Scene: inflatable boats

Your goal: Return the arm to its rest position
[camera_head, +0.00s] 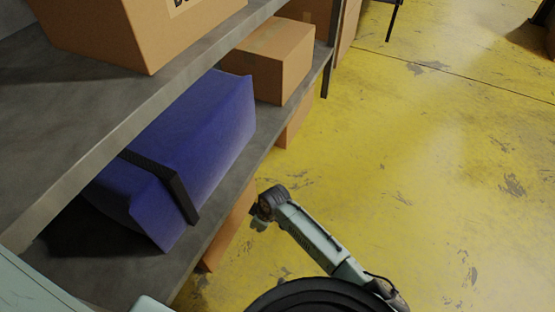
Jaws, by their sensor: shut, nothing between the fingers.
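My arm (318,238) reaches up and left from my base at the bottom of the view. It is bent, with a dark joint at the upper left end. A small pale part shows just below that joint, close to the shelf's edge. I cannot make out my gripper's fingers; the far end of the arm seems hidden behind or below the bend. No object is seen held by the arm.
A grey shelf unit (120,120) fills the left. Its lower board holds a blue-purple bundle (185,150) with a black strap and a cardboard box (270,58). Another box (130,30) sits above. More boxes stand lower down. The yellow floor (440,170) at right is open.

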